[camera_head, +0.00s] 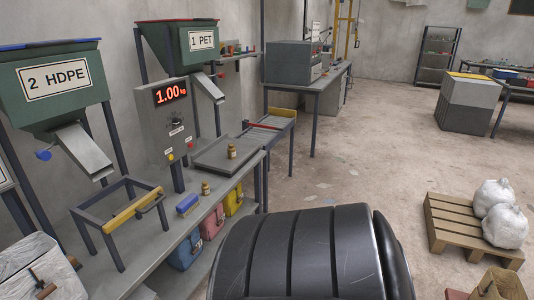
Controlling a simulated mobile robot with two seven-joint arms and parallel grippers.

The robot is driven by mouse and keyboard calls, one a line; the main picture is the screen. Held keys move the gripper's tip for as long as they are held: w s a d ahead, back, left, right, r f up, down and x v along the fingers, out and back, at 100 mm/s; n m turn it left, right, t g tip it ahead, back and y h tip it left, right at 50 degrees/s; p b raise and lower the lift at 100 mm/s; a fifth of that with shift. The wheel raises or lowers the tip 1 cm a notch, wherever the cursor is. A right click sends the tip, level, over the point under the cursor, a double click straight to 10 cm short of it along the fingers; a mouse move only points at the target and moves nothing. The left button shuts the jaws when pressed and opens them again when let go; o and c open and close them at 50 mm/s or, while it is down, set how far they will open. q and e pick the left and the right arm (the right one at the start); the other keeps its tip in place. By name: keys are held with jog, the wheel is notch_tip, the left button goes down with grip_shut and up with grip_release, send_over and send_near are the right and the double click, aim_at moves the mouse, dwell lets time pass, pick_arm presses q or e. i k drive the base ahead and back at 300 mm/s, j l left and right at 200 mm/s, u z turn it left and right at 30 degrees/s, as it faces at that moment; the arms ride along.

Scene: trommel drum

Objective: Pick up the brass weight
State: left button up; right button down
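A small brass weight (232,151) stands upright on the flat grey plate of the scale (211,164). A second small brass weight (205,188) stands on the bench in front of the scale, to the right of a blue brush-like block (187,205). The scale's display (169,93) reads 1.00 in red. Neither of my grippers is in view, so nothing shows in them.
Green hoppers marked 2 HDPE (55,80) and 1 PET (202,40) stand over the bench with chutes. A yellow-barred frame (130,208) stands on its left. A dark ribbed form blocks the bottom centre. Open floor lies right, before a pallet (446,222).

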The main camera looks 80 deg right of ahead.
aim_at(231, 149)
jog(key=z, duration=2.3)
jog(key=i+l+z, duration=0.25)
jog(key=i, duration=0.65)
jog(key=i+z, duration=0.3)
jog(key=i, duration=0.6)
jog(key=i+l+u, duration=0.1)
jog(key=i+u, duration=0.2)
jog(key=i, duration=0.2)
jog(key=i+l+u, duration=0.3)
jog(key=i, duration=0.2)
jog(key=i+l+u, duration=0.3)
jog(key=i, duration=0.15)
jog(key=j, duration=0.1)
